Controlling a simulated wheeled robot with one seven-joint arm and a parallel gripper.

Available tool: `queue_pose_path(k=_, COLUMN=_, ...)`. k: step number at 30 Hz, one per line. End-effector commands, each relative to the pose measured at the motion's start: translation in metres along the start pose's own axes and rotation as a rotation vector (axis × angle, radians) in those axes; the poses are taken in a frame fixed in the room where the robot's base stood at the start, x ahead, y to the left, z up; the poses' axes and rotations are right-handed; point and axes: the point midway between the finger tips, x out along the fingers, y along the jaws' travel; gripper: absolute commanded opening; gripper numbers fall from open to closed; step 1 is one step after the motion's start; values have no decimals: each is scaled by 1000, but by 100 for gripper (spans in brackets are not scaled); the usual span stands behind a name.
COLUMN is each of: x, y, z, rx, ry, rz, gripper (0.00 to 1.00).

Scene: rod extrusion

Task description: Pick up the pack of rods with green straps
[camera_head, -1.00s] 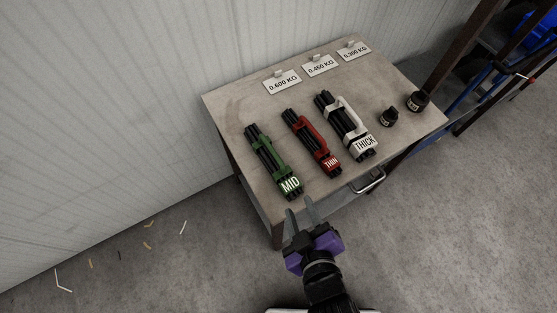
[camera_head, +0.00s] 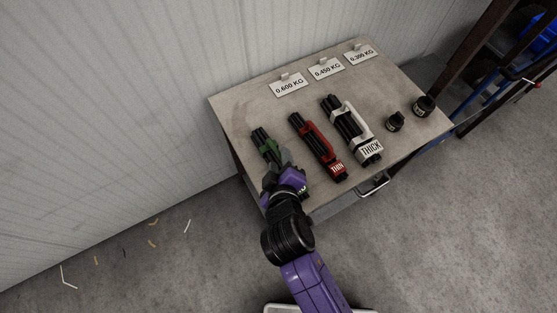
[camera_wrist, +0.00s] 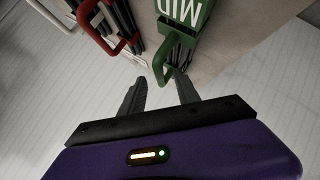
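The pack of rods with green straps (camera_head: 264,142) lies on the left of the table, its near part covered by my arm in the head view. In the wrist view its green end, marked MID (camera_wrist: 188,14), and its green handle (camera_wrist: 163,58) show at the top. My gripper (camera_head: 277,164) is over the pack. In the wrist view its two fingers (camera_wrist: 160,78) are spread, with the handle's end just beyond and between the tips. I cannot tell whether they touch it.
The red THIN pack (camera_head: 318,146) lies close to the right, and the white THICK pack (camera_head: 366,134) beyond it. Two dark round weights (camera_head: 395,122) stand at the right. Weight cards (camera_head: 289,86) line the back of the table (camera_head: 236,106).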

Motion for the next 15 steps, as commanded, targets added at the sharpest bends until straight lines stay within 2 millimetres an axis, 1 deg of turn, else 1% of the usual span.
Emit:
queue_pose_path(k=1, x=7, y=1, z=-1, rx=0, ry=0, rz=1, gripper=38)
queue_pose_path(k=4, x=14, y=1, z=0, rx=2, ry=0, rz=1, gripper=38)
queue_pose_path(k=11, x=16, y=0, z=0, rx=2, ry=1, rz=0, gripper=38)
queue_pose_path(k=12, x=16, y=0, z=0, rx=2, ry=1, rz=0, gripper=36)
queue_pose_path(k=14, x=16, y=0, z=0, rx=2, ry=1, rz=0, gripper=25)
queue_pose_path(k=15, x=16, y=0, z=0, rx=2, ry=1, rz=0, gripper=17)
